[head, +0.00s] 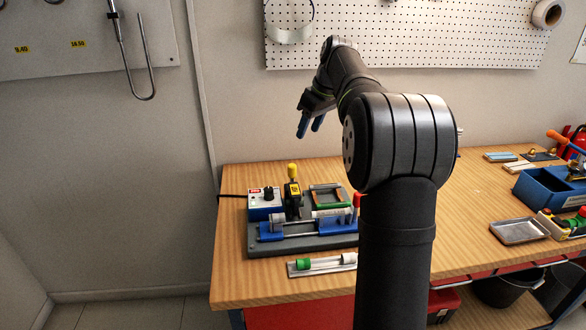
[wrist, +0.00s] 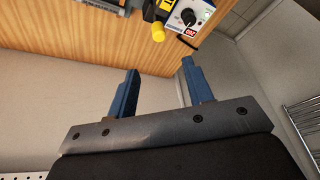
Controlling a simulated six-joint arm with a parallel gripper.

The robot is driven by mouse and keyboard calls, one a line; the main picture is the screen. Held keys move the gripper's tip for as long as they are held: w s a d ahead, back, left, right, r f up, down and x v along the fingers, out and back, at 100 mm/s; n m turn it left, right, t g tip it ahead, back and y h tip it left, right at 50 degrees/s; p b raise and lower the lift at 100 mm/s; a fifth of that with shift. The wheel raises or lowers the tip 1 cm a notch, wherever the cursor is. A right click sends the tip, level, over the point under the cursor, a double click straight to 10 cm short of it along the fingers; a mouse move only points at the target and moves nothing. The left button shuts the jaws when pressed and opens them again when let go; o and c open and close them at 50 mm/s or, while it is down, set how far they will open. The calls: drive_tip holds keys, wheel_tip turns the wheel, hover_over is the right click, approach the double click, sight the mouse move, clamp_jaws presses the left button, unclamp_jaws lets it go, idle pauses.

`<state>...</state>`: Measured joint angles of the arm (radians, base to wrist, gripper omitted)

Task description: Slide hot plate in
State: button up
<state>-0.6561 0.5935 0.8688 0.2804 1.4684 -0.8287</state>
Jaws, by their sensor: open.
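A pipe-welding jig with a dark grey base (head: 290,246) and blue clamps sits near the bench's left end. An upright black and yellow piece with a yellow knob (head: 292,169), which looks like the hot plate, stands at the jig's back. Its yellow knob also shows in the wrist view (wrist: 157,33), at the top, beyond my fingertips. A light pipe (head: 331,212) lies along the jig's right side. My gripper (head: 309,133) is open and empty, raised above and behind the jig, apart from it. Its two blue fingers show in the wrist view (wrist: 160,68).
A blue control box (head: 264,203) with a dial stands left of the knobbed piece. A green-framed item (head: 330,196) lies behind the pipe. A tray with a green-ended piece (head: 320,264) lies in front. A metal tray (head: 518,231) and blue toolbox (head: 550,190) stand at right.

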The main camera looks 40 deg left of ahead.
sight(293, 165)
drive_tip(key=shift+n, duration=0.5)
drive_tip(key=x, duration=1.7)
drive_tip(key=shift+w+a, duration=0.15)
drive_tip(key=shift+a, duration=0.05)
